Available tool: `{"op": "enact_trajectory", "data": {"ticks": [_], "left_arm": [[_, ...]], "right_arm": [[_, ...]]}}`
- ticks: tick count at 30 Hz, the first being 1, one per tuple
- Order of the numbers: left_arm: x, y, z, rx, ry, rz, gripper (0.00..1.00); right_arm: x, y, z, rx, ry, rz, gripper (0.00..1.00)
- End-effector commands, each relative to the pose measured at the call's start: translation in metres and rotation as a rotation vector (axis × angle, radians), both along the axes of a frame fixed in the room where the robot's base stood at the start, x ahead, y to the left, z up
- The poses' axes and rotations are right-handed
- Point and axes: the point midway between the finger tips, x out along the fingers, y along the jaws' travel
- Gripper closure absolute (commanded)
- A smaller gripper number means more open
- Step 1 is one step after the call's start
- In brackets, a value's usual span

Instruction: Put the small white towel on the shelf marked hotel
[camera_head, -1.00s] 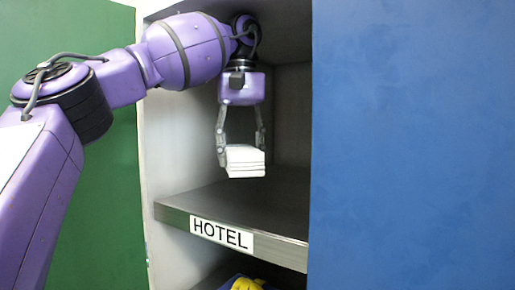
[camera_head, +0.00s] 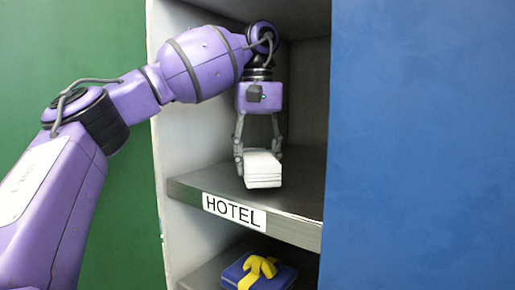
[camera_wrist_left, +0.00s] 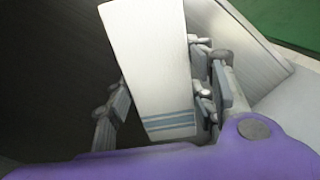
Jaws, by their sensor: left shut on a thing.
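The small white towel (camera_head: 263,170) is folded into a small stack between the fingers of my left gripper (camera_head: 258,157), which is shut on it and points down. In the left wrist view the towel (camera_wrist_left: 155,65) shows blue-grey stripes near one end, with a finger on each side. The shelf marked HOTEL (camera_head: 213,182) has its white label on the front edge. The towel is over this shelf, near its front part; I cannot tell whether it touches the surface. My right gripper is not in view.
A blue door or panel (camera_head: 420,150) borders the cabinet opening on the right. A white side wall (camera_head: 180,130) stands on the left, beside a green surface (camera_head: 60,50). On the shelf below lies a blue box with a yellow ribbon (camera_head: 258,270).

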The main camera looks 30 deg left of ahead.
Motion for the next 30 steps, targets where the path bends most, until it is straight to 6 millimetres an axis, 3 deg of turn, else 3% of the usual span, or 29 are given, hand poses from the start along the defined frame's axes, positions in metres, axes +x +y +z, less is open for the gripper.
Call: {"op": "enact_trajectory", "data": {"ticks": [30], "left_arm": [[0.0,0.0,-0.012,0.001,0.001,0.0,0.78]], "right_arm": [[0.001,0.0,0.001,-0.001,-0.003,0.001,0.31]]}}
